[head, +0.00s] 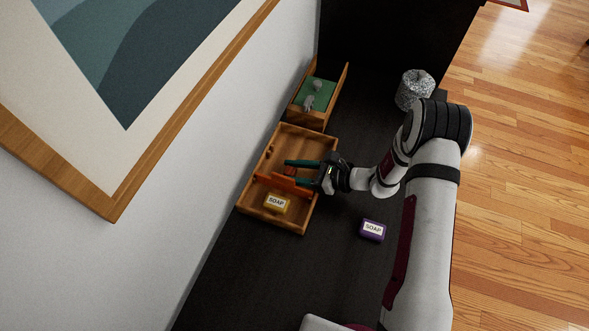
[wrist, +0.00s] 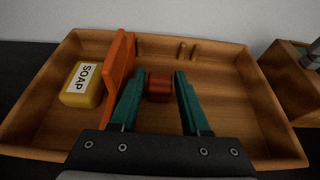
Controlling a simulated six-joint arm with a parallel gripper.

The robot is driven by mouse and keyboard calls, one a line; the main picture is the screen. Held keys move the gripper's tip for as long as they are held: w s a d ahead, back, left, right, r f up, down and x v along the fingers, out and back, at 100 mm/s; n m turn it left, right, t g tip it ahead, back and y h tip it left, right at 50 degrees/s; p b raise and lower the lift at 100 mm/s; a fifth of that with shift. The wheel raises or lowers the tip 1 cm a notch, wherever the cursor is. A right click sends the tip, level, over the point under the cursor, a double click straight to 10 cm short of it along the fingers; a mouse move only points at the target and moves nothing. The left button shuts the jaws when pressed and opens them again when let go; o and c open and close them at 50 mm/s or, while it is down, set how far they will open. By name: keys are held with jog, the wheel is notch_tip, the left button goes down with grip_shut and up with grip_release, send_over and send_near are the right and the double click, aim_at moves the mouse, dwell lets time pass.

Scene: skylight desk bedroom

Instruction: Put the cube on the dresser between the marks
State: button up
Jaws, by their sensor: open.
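My gripper (head: 293,173) reaches into the tray from the right with teal fingers open. In the wrist view, the fingers (wrist: 159,80) stand on either side of the cube, with a gap visible on each side. The dresser top (head: 330,260) is the dark surface under the tray. I cannot make out the marks on it.
An orange divider (wrist: 121,65) stands in the tray, close to my left finger in the wrist view. Beyond it lies a yellow soap (head: 276,203). A purple soap (head: 372,230) sits on the dresser. A green-lined box (head: 326,93) and a speckled grey container (head: 414,88) stand farther back.

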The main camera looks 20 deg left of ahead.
jog(key=v, duration=1.2)
jog(key=shift+r, duration=0.15)
jog(key=s+d+r+n+g+h, duration=0.1)
jog(key=s+r+n+g+h, duration=0.25)
jog(key=s+r+n, duration=0.7)
jog(key=s+d+r+n+t+h, duration=0.2)
jog(key=s+d+r+t+h, duration=0.1)
jog(key=s+d+r+h, duration=0.3)
jog(key=s+d+h, duration=0.2)
jog(key=s+d, duration=0.2)
jog(key=s, duration=0.2)
jog(key=shift+s+d+r, duration=0.15)
jog(key=shift+s+d, duration=0.1)
jog(key=shift+s, duration=0.1)
